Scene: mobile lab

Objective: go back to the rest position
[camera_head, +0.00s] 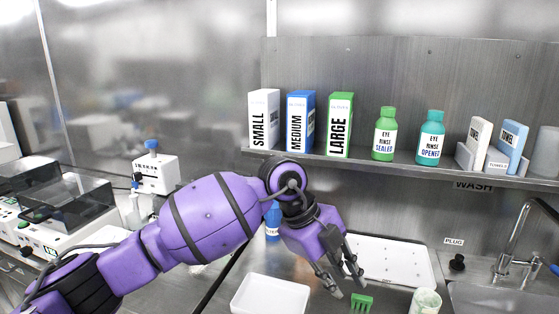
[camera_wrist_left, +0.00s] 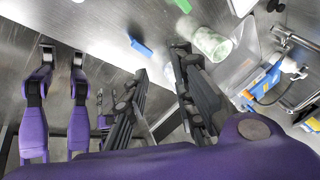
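My left arm reaches in from the left in the head view, over the counter. My left gripper (camera_head: 350,287) points down toward the counter, with its two dark fingers apart and nothing between them. A small green object (camera_head: 361,302) lies close by its fingertips; I cannot tell how much height separates them. In the left wrist view the left gripper (camera_wrist_left: 161,62) also shows spread, empty fingers. My right gripper is not seen in the head view, and I cannot make it out in the wrist view.
A white tray (camera_head: 270,296) and a flat white board (camera_head: 392,262) lie near the gripper. A beaker (camera_head: 425,302) stands right of it; a blue bottle (camera_head: 272,222) stands behind the arm. The sink tap (camera_head: 518,240) is at right. The shelf (camera_head: 400,166) holds boxes and bottles.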

